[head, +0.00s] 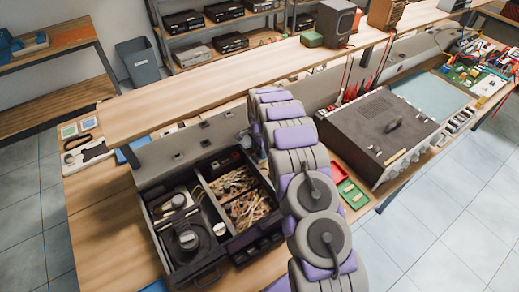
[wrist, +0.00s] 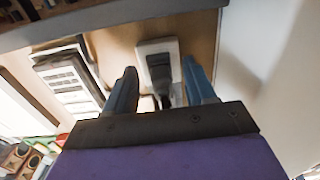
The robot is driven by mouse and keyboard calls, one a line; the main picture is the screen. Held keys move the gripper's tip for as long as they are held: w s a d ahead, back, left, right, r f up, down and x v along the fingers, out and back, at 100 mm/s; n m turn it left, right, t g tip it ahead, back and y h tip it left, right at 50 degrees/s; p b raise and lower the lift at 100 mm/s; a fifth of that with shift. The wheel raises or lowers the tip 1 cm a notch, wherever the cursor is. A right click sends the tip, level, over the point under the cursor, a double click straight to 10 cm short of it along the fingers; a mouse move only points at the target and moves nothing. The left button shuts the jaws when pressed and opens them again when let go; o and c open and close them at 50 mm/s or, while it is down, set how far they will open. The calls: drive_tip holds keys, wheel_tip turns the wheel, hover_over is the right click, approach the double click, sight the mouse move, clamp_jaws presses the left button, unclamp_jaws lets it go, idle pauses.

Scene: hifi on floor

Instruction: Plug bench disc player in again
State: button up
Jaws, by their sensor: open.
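In the wrist view a black plug-like block (wrist: 160,69) sits against a white plate (wrist: 145,47) on a wood-coloured surface. A dark cord seems to run from its near end. My gripper (wrist: 161,85) is open, with one blue finger on each side of the block and gaps between. I cannot tell whether the block is fully seated in the plate. In the head view my arm reaches over the bench and hides the gripper. I cannot make out for certain which unit is the bench disc player.
A black tool case (head: 183,258) stands open on the bench, left of my arm. A large grey instrument (head: 378,138) stands to the right. A raised wooden shelf (head: 190,88) runs along the bench. A white slotted unit (wrist: 68,82) is left of the fingers.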

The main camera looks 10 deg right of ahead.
drive_tip(key=shift+r, duration=0.1)
wheel_tip(320, 180, up, 22)
drive_tip(key=p, duration=0.3)
drive_tip(key=shift+p, duration=0.3)
idle(0.8)
drive_tip(key=shift+r, duration=0.1)
